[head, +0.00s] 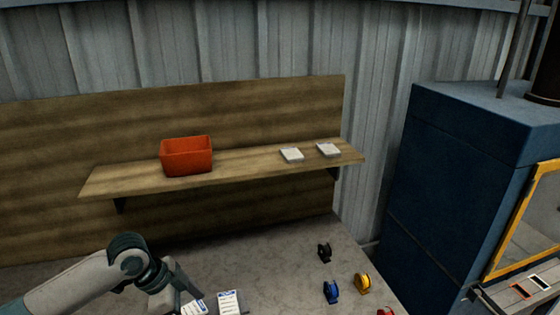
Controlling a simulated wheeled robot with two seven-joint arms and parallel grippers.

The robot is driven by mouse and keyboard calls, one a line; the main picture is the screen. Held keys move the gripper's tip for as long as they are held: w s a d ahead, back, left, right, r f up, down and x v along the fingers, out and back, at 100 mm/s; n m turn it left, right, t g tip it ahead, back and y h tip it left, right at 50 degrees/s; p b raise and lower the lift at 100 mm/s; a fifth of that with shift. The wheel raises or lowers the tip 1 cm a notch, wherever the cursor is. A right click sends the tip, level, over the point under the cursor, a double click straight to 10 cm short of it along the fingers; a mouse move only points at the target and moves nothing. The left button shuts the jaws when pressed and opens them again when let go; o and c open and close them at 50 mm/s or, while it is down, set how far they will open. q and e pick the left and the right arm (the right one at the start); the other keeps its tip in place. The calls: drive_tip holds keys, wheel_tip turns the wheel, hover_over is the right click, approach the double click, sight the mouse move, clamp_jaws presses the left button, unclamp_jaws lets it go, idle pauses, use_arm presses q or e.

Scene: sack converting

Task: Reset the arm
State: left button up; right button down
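My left arm, pale grey with dark teal joints, comes in from the lower left in the head view. Its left gripper (184,290) points down over the grey tabletop (280,255), close to a white printed card (195,306). The gripper is seen from behind at a slant, and the frame does not show whether its fingers are open or shut. I cannot tell whether it touches the card. A second white card (228,301) with dark print lies just to the right of it. My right gripper is not in view.
A wooden shelf (240,168) above the table holds a red-orange bin (187,157) and two small white stacks (291,155). Black (324,252), blue (331,291) and yellow (363,283) rolls stand at the table's right. A blue cabinet (440,190) stands beyond. The mid-table is clear.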

use_arm(q)
drive_tip(key=s+d+f+n+t, duration=0.2)
drive_tip(key=s+d+f+n, duration=0.2)
drive_tip(key=s+d+f, duration=0.55)
drive_tip(key=s+a+f+n+y, duration=0.25)
drive_tip(key=s+a+n, duration=0.3)
drive_tip(key=s, duration=0.45)
drive_tip(key=s+a+f+n+y, duration=0.2)
drive_tip(key=s+a+f+n, duration=0.15)
drive_tip(key=s+a, duration=0.5)
wheel_tip(320, 180, down, 32)
drive_tip(key=s+d+r+g+b, duration=0.1)
drive_tip(key=d+b, duration=0.1)
drive_tip(key=b, duration=0.4)
drive_tip(key=s+a+f+b, duration=0.1)
drive_tip(key=s+f+b, duration=0.1)
drive_tip(key=s+f, duration=0.7)
drive_tip(key=s+a+f+g+b, duration=0.1)
drive_tip(key=s+a+f+b, duration=0.1)
drive_tip(key=s+f, duration=0.8)
wheel_tip(320, 180, down, 7)
drive_tip(key=shift+a+r+m+b, duration=0.1)
drive_tip(key=shift+a+m+b, duration=0.15)
drive_tip(key=shift+b, duration=0.55)
